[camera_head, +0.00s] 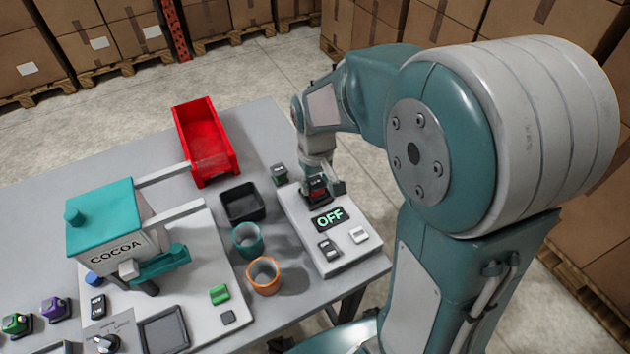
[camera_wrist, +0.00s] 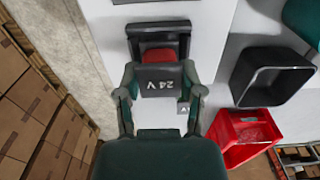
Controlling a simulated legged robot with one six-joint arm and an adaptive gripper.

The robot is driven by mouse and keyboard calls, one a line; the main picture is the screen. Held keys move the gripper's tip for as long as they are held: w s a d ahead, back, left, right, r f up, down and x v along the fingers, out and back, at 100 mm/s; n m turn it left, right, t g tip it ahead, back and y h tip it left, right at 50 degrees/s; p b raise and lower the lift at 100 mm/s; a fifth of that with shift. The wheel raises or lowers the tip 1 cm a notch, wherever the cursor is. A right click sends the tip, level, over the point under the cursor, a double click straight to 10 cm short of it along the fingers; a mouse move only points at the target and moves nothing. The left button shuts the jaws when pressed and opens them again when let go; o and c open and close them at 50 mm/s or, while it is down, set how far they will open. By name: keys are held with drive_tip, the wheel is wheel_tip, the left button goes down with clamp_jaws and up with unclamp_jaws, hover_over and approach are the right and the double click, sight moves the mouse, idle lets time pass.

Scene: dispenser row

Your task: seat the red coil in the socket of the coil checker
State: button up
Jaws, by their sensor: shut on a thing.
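The coil checker (camera_head: 318,228) is a pale box at the right end of the table, its display (camera_head: 329,218) reading OFF. My gripper (camera_head: 318,180) points down over its far end. My gripper's two fingers, also in the wrist view (camera_wrist: 160,92), are shut on the red coil (camera_wrist: 158,56), which has a dark face marked 24 V. The red coil also shows in the head view (camera_head: 317,190), low at the checker. A dark socket frame (camera_wrist: 158,29) is right around or behind the coil in the wrist view. I cannot tell how deep the coil sits.
A small dark block (camera_head: 280,174) stands beside the checker. A black bin (camera_head: 241,203), a red crate (camera_head: 204,142), a teal cup (camera_head: 247,240) and an orange cup (camera_head: 263,276) stand to the left. The cocoa dispenser (camera_head: 118,232) is farther left. A rocker switch (camera_head: 328,249) sits on the checker's near end.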

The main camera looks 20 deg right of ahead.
drive_tip(key=shift+f, duration=0.25)
idle(0.4)
drive_tip(key=o, duration=1.2)
drive_tip(key=shift+o, duration=0.2)
drive_tip(key=shift+o, duration=0.7)
drive_tip(key=shift+r, duration=0.1)
drive_tip(key=shift+r, duration=3.4)
